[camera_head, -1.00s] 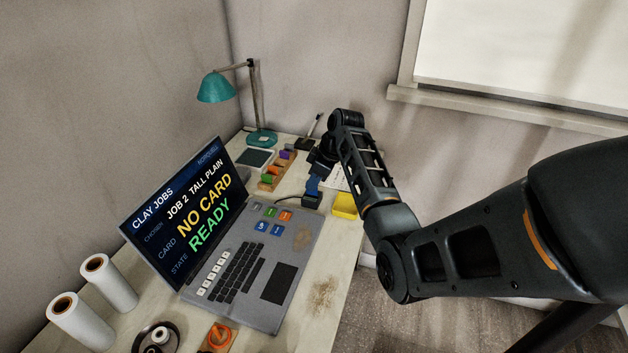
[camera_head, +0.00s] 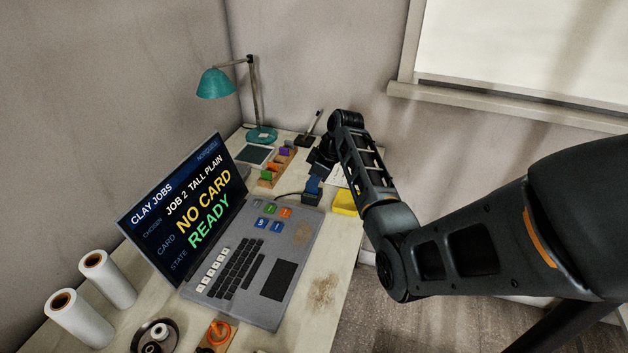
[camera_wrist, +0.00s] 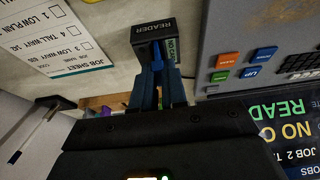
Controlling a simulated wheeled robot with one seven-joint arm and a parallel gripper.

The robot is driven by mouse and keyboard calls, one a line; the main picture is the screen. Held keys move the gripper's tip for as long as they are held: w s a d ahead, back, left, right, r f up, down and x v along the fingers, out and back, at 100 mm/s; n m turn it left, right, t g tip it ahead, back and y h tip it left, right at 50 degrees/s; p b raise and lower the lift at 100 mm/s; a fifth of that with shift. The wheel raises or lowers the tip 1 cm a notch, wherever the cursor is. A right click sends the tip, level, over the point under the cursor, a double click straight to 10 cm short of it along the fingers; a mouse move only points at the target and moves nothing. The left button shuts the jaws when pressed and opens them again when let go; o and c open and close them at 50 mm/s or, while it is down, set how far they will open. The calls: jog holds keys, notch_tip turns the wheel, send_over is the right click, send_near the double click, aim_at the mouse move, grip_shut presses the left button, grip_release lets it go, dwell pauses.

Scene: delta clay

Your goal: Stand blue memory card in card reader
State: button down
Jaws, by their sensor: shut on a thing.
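The dark card reader (camera_wrist: 150,30) shows at the top of the wrist view, with READER on one face and a green NO CARD sign on another. My gripper (camera_wrist: 157,72) is shut on the blue memory card (camera_wrist: 158,58), a narrow blue strip between the fingertips, right at the reader. The fingers hide most of the card, and I cannot tell whether it is in the slot. In the head view the reader (camera_head: 312,198) stands at the laptop's far right corner, with my gripper (camera_head: 314,184) just above it.
The laptop (camera_head: 290,240) shows NO CARD and READY. A wooden rack (camera_head: 268,183) with coloured cards stands behind the reader. A teal lamp (camera_head: 216,84) stands at the back. The job sheet (camera_wrist: 50,38) lies beside the reader.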

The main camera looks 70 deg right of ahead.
jog(key=shift+f, duration=0.45)
jog(key=c, duration=1.1)
grip_release()
jog(key=shift+o, duration=0.4)
jog(key=shift+o, duration=1.2)
jog(key=shift+r, duration=0.1)
